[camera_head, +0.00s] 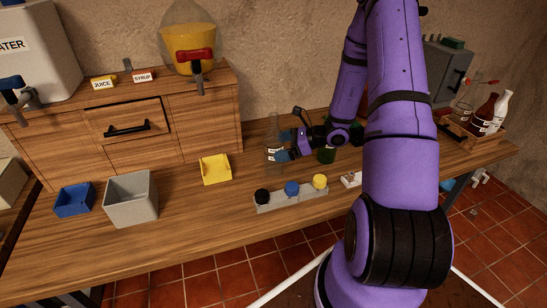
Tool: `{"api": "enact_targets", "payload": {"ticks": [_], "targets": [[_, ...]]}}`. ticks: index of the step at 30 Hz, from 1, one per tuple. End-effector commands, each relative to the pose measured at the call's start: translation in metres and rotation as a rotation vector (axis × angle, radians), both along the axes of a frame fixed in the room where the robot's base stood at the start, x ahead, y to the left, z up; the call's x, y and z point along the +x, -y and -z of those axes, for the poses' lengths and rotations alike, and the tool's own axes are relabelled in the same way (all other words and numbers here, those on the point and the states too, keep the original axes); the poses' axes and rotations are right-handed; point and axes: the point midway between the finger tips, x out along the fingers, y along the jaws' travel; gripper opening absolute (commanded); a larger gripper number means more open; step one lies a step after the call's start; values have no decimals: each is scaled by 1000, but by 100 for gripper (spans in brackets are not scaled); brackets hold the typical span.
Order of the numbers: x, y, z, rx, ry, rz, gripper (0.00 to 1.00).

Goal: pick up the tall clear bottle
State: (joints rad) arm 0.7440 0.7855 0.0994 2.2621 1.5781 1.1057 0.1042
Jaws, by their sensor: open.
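The tall clear bottle (272,160) stands upright on the wooden counter, right of the yellow tray. It is see-through with a narrow neck and a small pale label. My gripper (283,145), with blue fingertips, reaches in from the right at the bottle's height. It is open, with its fingertips at the bottle's right side. I cannot tell whether they touch it or how far they reach around it. Part of the bottle's right edge is hidden by the fingers.
A grey rack (292,200) with black, blue and yellow caps lies in front of the bottle. A yellow tray (215,169), a grey bin (131,198) and a blue bin (74,200) stand left. A wooden crate (481,137) holds bottles at far right.

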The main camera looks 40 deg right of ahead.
Motion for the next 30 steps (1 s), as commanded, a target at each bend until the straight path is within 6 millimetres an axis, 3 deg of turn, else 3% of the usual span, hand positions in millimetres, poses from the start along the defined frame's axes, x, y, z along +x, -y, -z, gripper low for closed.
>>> {"api": "enact_targets", "payload": {"ticks": [6,13,14,22,30], "targets": [[12,-15,8,0,-1,-1,100],[13,-15,8,-1,0,0,100],[13,-15,8,-1,0,0,98],[13,-15,8,-1,0,0,36],[13,-15,6,-1,1,-1,33]]}}
